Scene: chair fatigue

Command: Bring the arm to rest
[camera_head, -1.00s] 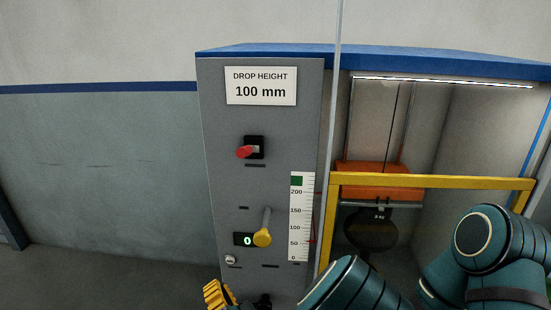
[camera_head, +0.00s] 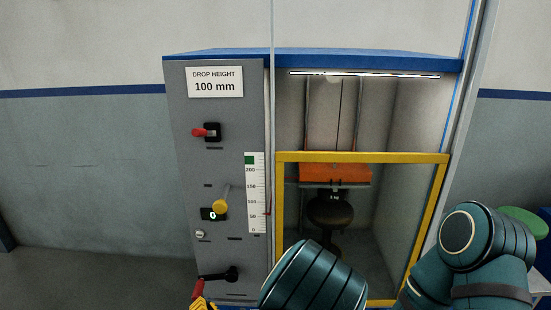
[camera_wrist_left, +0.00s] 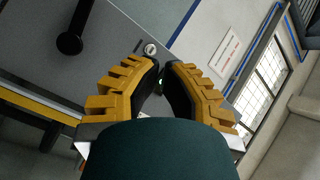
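My left gripper (camera_head: 203,303) shows only as yellow finger parts at the bottom edge of the head view, by the foot of the grey control panel (camera_head: 238,130). In the left wrist view, the gripper (camera_wrist_left: 160,68) has its ribbed yellow fingers with black pads close together at the tips, with nothing held between them. A teal arm link of mine covers the lower middle there. My teal arm links (camera_head: 320,280) also cross the lower right of the head view. My right gripper is not in view.
The panel carries a red-handled switch (camera_head: 200,132), a yellow-knobbed lever (camera_head: 220,206), a display reading 0 and a low black lever (camera_head: 225,274) with a red grip. Beside it, a yellow guard frame (camera_head: 362,157) fronts the bay with an orange block (camera_head: 335,173). Floor at left is clear.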

